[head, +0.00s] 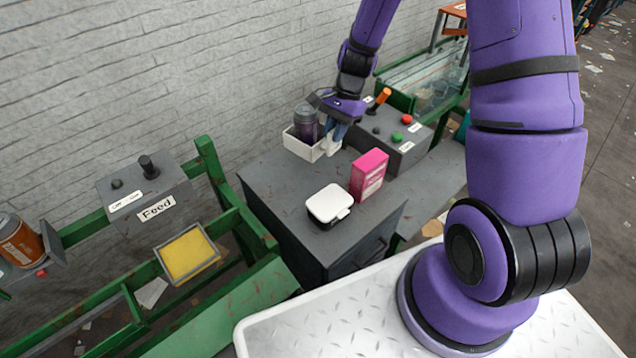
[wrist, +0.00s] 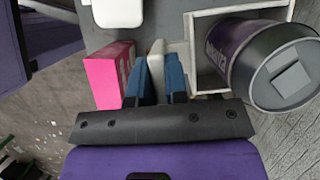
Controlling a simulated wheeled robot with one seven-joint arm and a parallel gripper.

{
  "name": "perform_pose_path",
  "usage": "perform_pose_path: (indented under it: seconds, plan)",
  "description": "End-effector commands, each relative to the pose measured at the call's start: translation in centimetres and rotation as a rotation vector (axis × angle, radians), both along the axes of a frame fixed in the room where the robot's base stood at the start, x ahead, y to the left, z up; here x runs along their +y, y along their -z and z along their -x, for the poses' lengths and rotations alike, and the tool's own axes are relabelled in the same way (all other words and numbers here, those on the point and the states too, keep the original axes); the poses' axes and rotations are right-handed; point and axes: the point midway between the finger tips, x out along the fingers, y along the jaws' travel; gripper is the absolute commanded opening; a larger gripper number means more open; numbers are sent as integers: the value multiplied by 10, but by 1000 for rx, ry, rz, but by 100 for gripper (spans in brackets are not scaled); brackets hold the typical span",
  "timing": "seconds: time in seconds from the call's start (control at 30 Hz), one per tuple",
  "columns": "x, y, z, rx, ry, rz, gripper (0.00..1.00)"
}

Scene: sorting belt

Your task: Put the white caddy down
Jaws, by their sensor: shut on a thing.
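The white caddy (head: 296,149) is at the back of the grey cabinet top, with a dark purple-grey can (head: 306,122) standing in it. I cannot tell whether its base touches the cabinet. My gripper (head: 333,140) is at the caddy's right end, pointing down. In the wrist view, the blue fingers of my gripper (wrist: 156,75) are shut on a white upright part of the caddy. The caddy's white wall (wrist: 193,45) and the can (wrist: 270,60) show to the right there. The fingers hide part of the caddy.
A pink box (head: 369,175) stands close to the gripper, and a white-lidded black container (head: 329,204) sits in front. A control box (head: 392,140) with buttons and an orange lever is at right. The grey cabinet top (head: 275,190) is clear at left front.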

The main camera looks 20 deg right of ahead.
Motion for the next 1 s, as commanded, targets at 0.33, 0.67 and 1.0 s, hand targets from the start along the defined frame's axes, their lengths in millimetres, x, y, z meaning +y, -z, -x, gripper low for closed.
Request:
perform_pose_path:
  seconds: [0.33, 0.67, 1.0]
  plan:
    - [0, 13, 14, 22, 181, -3, 0]
    - [0, 49, 13, 18, 177, -1, 0]
    - [1, 85, 14, 20, 176, -3, 0]
